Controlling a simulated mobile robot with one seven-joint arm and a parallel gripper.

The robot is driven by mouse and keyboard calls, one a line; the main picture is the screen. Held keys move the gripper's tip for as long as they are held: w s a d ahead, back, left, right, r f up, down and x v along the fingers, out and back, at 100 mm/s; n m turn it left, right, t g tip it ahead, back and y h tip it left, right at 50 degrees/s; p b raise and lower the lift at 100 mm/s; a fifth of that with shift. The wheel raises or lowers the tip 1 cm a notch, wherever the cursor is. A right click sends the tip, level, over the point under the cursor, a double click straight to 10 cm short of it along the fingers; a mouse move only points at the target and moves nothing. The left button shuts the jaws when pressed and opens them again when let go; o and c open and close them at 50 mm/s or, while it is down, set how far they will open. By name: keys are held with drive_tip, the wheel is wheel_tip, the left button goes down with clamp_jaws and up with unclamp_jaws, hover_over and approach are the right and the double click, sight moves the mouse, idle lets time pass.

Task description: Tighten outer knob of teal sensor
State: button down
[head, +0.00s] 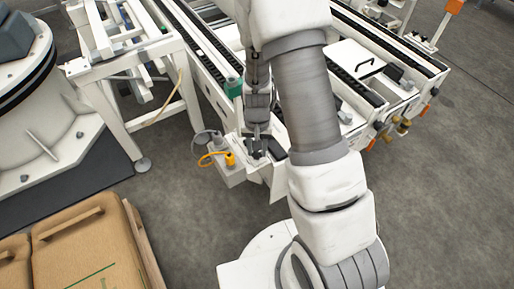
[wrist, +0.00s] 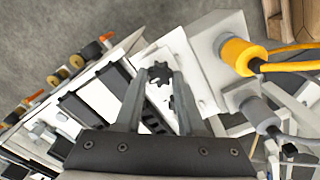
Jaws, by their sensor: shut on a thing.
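My gripper (wrist: 159,75) points down at a small bracket at the conveyor's near end. In the wrist view its two fingers are on either side of a dark star-shaped knob (wrist: 158,72), shut on it. The knob sits on a white plate (wrist: 195,75). In the head view my gripper (head: 257,148) is over the same spot, and my arm hides part of the area. A small teal-green block (head: 234,88) shows on the conveyor's side, left of my gripper. No teal part is clear in the wrist view, so I cannot tell which sensor the knob belongs to.
A yellow connector with its cable (wrist: 240,55) and a grey connector (wrist: 258,112) stand close beside the fingers. Conveyor rails (head: 395,60) run behind my arm. Open floor (head: 445,190) lies at right.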

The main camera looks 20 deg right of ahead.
idle(0.3)
drive_tip(key=c, duration=0.5)
unclamp_jaws()
drive_tip(key=shift+r, duration=0.1)
wheel_tip(320, 180, up, 17)
drive_tip(key=p, duration=0.6)
drive_tip(key=shift+r, duration=0.2)
wheel_tip(320, 180, up, 14)
drive_tip(key=n+t, duration=0.2)
drive_tip(key=t, duration=0.1)
hover_over(257, 153)
drive_tip(key=s, duration=0.5)
drive_tip(key=s+r+n+t, duration=0.2)
drive_tip(key=s+r+t, duration=0.1)
drive_tip(key=s+r, duration=0.6)
wheel_tip(257, 153, up, 13)
drive_tip(key=s+p, duration=0.1)
drive_tip(key=p, duration=1.3)
drive_tip(key=shift+s, duration=0.2)
